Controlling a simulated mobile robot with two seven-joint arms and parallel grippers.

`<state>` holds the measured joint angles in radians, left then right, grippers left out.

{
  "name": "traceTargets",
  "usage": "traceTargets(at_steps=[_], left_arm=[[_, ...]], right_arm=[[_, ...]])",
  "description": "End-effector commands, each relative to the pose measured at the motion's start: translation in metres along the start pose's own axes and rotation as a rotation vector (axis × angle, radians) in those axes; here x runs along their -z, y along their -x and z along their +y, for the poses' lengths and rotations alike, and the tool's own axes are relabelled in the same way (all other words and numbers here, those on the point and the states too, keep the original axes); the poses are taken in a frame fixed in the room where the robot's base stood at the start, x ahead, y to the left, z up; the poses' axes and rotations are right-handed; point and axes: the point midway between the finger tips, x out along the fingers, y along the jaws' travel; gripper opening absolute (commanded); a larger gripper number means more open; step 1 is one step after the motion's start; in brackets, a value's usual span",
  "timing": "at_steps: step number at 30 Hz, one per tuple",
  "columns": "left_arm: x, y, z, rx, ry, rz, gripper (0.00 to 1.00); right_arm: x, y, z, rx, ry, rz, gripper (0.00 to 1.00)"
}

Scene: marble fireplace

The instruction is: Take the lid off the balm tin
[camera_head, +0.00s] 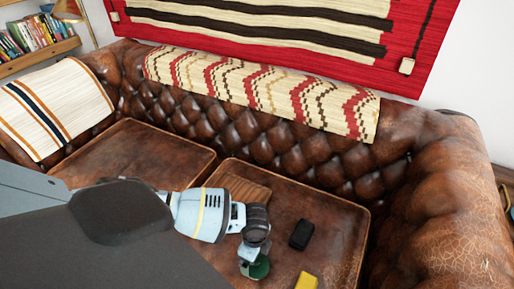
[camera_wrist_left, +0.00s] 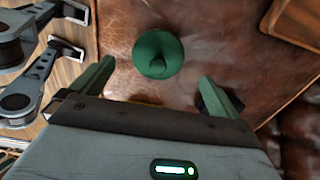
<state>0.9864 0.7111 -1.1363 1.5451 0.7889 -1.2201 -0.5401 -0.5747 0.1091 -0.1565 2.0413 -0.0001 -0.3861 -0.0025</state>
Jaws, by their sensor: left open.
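The green balm tin (camera_head: 261,269) sits on the right brown leather seat cushion, partly hidden behind my left gripper in the head view. In the left wrist view the tin (camera_wrist_left: 158,50) shows as a round dark green shape with a small knob on its top, so its lid is on. My left gripper (camera_wrist_left: 157,72) is open. Its two fingers stand to either side of the tin, apart from it, with the tin a little beyond the fingertips and nothing between them. In the head view my left gripper (camera_head: 255,258) is over the tin. My right gripper does not show.
A black block (camera_head: 301,235) and a yellow block (camera_head: 306,281) lie right of the tin. A brown wooden board (camera_head: 244,188) lies behind it. The tufted sofa back (camera_head: 285,150) and right armrest (camera_head: 450,195) border the seat. The left cushion (camera_head: 140,155) is mostly clear.

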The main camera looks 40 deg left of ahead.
Motion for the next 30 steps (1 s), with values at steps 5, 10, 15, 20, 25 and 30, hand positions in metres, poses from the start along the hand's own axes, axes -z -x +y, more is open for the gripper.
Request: traceTargets(at_steps=[5,10,15,20,25,30], left_arm=[[0.005,-0.022,0.002,-0.003,0.0,0.0,1.0],[0.006,-0.044,0.003,-0.003,0.001,-0.001,1.0],[0.007,-0.051,0.002,-0.001,0.001,0.001,1.0],[0.007,-0.051,0.002,0.0,0.001,0.001,1.0],[0.006,-0.05,0.002,-0.001,0.001,0.001,0.8],[0.006,-0.05,0.002,-0.001,0.001,0.0,0.58]], right_arm=[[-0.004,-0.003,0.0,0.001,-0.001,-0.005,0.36],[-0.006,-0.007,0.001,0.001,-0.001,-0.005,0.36],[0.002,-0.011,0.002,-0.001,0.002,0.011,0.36],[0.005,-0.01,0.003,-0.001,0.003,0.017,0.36],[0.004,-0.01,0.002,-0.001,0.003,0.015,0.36],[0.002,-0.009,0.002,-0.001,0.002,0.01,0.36]])
